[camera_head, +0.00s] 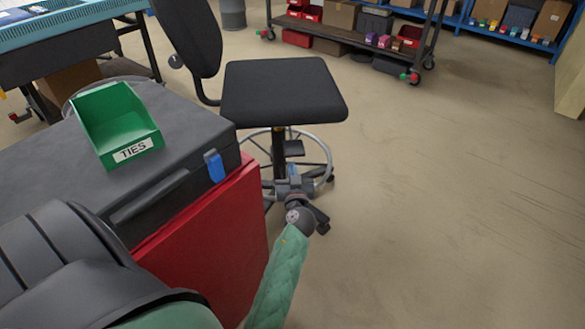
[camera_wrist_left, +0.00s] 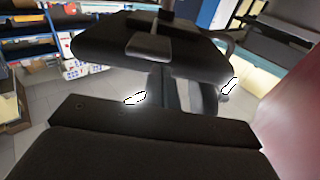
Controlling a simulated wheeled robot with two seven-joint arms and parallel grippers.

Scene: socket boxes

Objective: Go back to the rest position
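My left arm, in a green sleeve, comes up from the bottom of the head view. Its grey left gripper (camera_head: 293,186) is low beside the red cabinet, in front of the chair's base. My right gripper is not in view. A green bin (camera_head: 117,125) labelled TIES stands on the black case top (camera_head: 185,125), well above and left of the left gripper.
A black swivel chair (camera_head: 283,92) stands close behind the left gripper; a dark seat-like shape (camera_wrist_left: 150,50) fills the upper wrist view. The red cabinet (camera_head: 215,250) is close on the left. A wheeled cart (camera_head: 345,38) stands at the back. Open floor lies to the right.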

